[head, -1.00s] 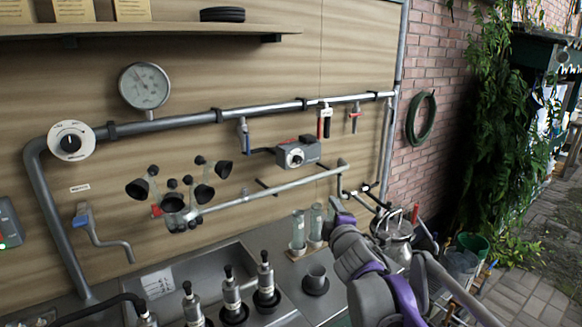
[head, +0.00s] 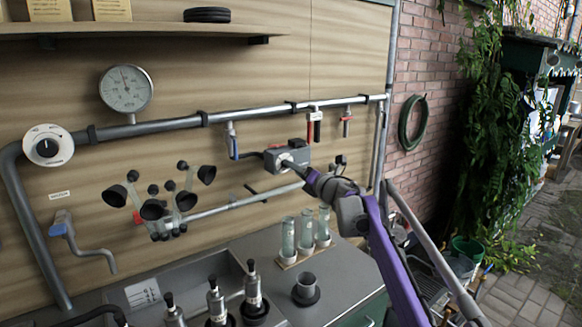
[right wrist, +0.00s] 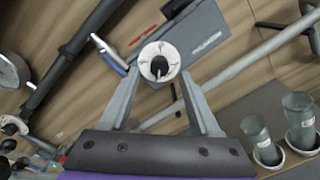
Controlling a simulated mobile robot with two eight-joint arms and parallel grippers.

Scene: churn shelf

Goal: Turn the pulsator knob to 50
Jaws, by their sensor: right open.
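The grey pulsator box (head: 287,155) hangs below the pipe on the wooden wall. In the head view my right gripper (head: 288,165) reaches its front and hides most of the knob. In the right wrist view the pulsator box (right wrist: 195,40) shows with a printed label, and its white round knob (right wrist: 150,54) has a dark pointer in the middle. My right gripper (right wrist: 161,80) is open, with one finger on each side of the knob in that view. I cannot tell whether the fingers touch it, and the scale is not readable. My left gripper is not in view.
A gauge (head: 126,88) and a white dial (head: 48,145) sit on the pipe at left. A milking cluster (head: 155,205) hangs left of the box. A valve with a blue handle (head: 232,142) is just left of the box.

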